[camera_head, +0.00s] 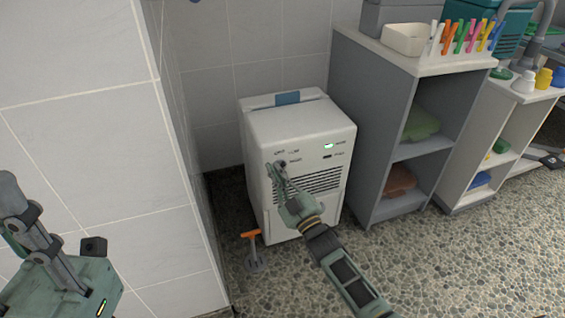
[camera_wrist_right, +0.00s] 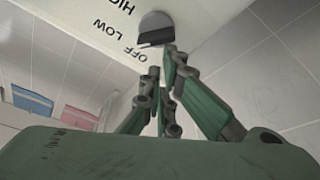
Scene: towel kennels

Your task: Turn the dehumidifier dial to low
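The white dehumidifier (camera_head: 300,125) stands on the floor in the tiled corner. Its dial (camera_head: 281,163) is on the upper left of the front panel; in the right wrist view the grey dial (camera_wrist_right: 155,24) has a dark face, beside the printed words OFF, LOW and HIGH. My right gripper (camera_head: 276,168) is at the dial with its fingers apart; in the wrist view its fingertips (camera_wrist_right: 161,61) are just below the dial, one close to its edge. I cannot tell if they touch. Part of my left arm and gripper (camera_head: 65,285) shows at the lower left; its fingertips are not clear.
A grey shelf unit (camera_head: 375,120) stands close to the right of the dehumidifier, with a white bin (camera_head: 405,39) on top. A tiled wall (camera_head: 110,140) stands to the left. An orange-handled tool (camera_head: 251,248) is on the floor before the dehumidifier. Pebbled floor is open in front.

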